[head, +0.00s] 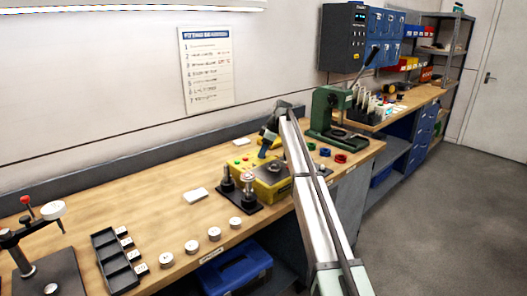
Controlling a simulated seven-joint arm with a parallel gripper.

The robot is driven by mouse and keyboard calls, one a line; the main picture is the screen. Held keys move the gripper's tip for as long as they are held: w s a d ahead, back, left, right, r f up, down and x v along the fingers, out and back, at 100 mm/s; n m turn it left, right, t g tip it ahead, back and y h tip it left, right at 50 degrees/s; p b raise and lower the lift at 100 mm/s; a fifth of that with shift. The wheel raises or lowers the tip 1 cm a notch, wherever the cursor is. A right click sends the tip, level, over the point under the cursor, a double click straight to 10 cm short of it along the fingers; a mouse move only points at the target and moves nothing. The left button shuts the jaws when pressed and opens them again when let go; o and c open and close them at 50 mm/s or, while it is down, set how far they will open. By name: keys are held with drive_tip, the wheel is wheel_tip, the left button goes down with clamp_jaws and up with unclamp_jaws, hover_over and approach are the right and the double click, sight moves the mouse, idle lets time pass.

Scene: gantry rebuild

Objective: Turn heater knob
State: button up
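A yellow box-shaped unit (286,190) with small coloured buttons sits on the wooden bench in the middle of the head view; it looks like the heater. I cannot make out its knob, which may be hidden by my arm or too small to see. My gripper (263,154) points down over the back part of the yellow unit. Whether it touches the unit is unclear. Its fingers are too small and dark to tell open from shut, and I see nothing clearly held.
A black base with upright posts (247,200) stands close to the left of the yellow unit. A green press (328,112) stands behind to the right, with coloured rings (325,152) before it. Several pale discs (192,247) line the front edge. The bench's back left is clear.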

drive_tip(key=c, duration=0.8)
drive_tip(key=shift+o, duration=0.2)
